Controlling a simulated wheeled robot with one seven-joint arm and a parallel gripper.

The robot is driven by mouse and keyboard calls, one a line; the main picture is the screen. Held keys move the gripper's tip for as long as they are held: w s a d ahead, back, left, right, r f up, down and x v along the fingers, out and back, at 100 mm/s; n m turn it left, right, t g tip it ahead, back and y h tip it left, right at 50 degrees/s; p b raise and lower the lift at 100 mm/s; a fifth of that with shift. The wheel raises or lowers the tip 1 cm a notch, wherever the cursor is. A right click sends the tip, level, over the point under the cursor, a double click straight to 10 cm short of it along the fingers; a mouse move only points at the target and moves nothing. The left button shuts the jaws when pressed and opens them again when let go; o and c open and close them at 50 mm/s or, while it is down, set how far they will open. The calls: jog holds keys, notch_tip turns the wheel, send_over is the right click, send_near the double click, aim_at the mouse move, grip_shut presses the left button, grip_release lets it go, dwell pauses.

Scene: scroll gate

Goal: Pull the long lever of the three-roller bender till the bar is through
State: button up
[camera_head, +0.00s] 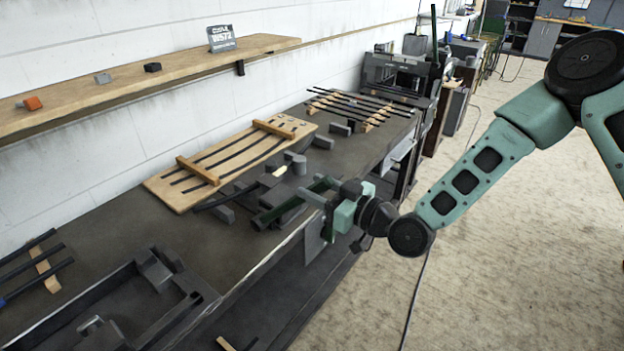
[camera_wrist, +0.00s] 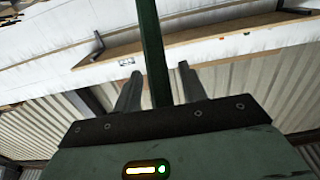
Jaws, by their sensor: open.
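The three-roller bender (camera_head: 292,170) stands on the dark bench, with grey round parts and a dark curved bar (camera_head: 215,200) reaching out to its left. My gripper (camera_head: 312,192) is at the bench's front edge, just right of the bender. In the wrist view a long dark green lever (camera_wrist: 152,45) runs between my two grey fingers (camera_wrist: 160,90). The fingers are open, with a narrow gap on each side of the lever. In the head view dark green parts (camera_head: 278,212) show left of my gripper; my gripper and wrist hide part of this area.
A wooden rack (camera_head: 165,190) with curved bars lies behind the bender. More straight bars (camera_head: 350,105) lie further along the bench. A dark tray-like frame (camera_head: 95,295) is at the near left. A wooden shelf (camera_head: 130,90) runs along the wall. The floor (camera_head: 500,250) at right is clear.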

jog(key=shift+w+a, duration=0.45)
jog(key=shift+a, duration=0.15)
